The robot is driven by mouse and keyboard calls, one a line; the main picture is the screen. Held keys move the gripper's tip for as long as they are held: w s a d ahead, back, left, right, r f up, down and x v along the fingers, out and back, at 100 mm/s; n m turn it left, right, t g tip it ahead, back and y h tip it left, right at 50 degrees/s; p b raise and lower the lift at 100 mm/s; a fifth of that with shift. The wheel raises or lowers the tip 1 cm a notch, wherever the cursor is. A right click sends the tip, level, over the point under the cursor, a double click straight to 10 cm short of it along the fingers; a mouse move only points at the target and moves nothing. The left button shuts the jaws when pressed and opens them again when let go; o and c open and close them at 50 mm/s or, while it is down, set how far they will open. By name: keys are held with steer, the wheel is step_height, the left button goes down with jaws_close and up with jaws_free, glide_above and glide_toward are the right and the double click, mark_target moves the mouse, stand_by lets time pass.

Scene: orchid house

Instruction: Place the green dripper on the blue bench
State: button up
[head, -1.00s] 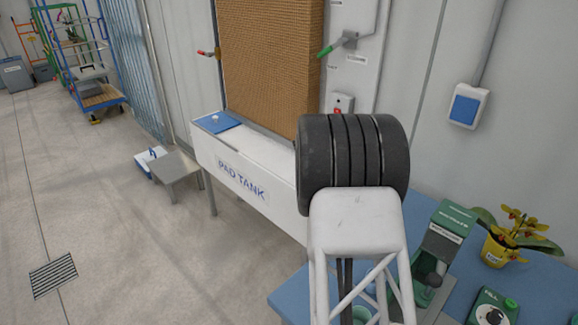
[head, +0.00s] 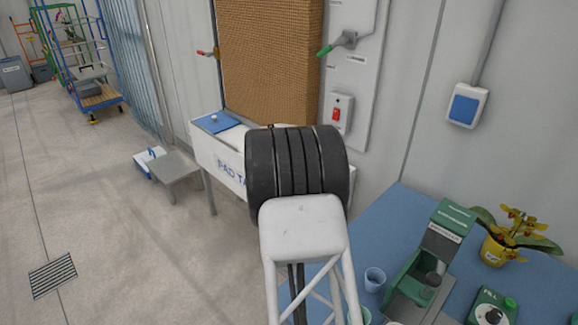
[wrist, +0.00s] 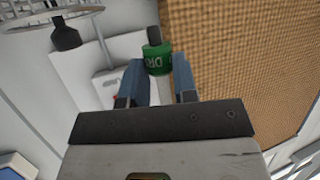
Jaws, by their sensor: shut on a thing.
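The green dripper (wrist: 157,60), with white lettering and a dark top, shows in the wrist view. My gripper (wrist: 159,72) is shut on it, with a blue finger on each side. In the head view my own arm hides the gripper and the dripper. The blue bench (head: 385,222) runs along the right of the head view, against the wall. Its back left part is bare.
A green machine (head: 438,250), a small cup (head: 374,279), a yellow potted orchid (head: 497,248) and a green device with a dial (head: 491,308) stand on the bench. The white pad tank (head: 205,155) and a tan pad (head: 268,65) lie behind my arm.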

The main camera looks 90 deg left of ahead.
steer(key=shift+f, duration=2.2)
steer(key=shift+f, duration=1.75)
steer(key=shift+f, duration=0.2)
steer(key=o, duration=0.9)
steer(key=shift+d+r, duration=0.1)
steer(key=shift+r, duration=0.15)
steer(key=shift+v, duration=2.6)
